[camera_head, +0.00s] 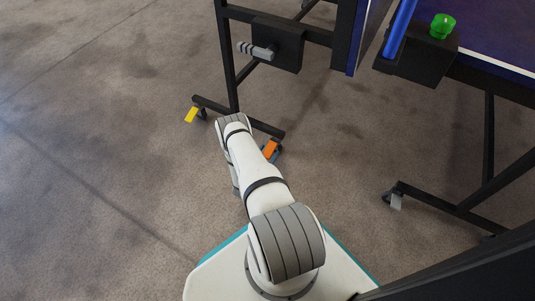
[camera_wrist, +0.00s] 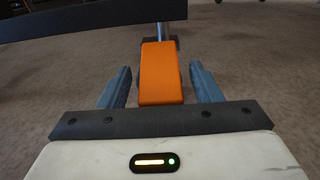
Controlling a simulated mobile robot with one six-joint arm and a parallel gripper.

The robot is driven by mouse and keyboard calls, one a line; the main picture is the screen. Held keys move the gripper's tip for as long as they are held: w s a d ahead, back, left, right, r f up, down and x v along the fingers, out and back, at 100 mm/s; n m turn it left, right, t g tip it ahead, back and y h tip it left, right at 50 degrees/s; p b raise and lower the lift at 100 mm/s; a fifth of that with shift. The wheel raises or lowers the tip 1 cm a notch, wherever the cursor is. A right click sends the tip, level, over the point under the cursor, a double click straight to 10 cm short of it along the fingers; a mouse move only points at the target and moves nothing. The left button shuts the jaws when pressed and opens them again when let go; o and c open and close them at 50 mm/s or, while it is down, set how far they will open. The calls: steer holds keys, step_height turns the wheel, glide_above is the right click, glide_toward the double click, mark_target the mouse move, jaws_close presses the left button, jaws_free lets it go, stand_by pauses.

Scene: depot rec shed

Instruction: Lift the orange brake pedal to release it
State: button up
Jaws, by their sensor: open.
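The orange brake pedal (camera_head: 270,149) sits low on a caster at the foot of the dark table frame, just right of my arm in the head view. In the wrist view the orange pedal (camera_wrist: 160,75) slopes toward me from a caster under a dark bar. My gripper (camera_wrist: 160,88) is open, with one blue-grey finger on each side of the pedal. Gaps show between the fingers and the pedal, and I cannot tell their height against it. In the head view my arm hides most of the gripper.
A yellow pedal (camera_head: 191,115) is on the caster to the left. A grey pedal (camera_head: 395,201) is on a caster at right. The dark foot bar (camera_wrist: 90,22) crosses above the orange pedal. Carpet at left is clear.

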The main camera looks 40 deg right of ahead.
jaws_close()
steer(key=shift+w, duration=0.1)
stand_by(0.4)
steer(key=shift+a+r, duration=0.1)
steer(key=shift+a, duration=0.05)
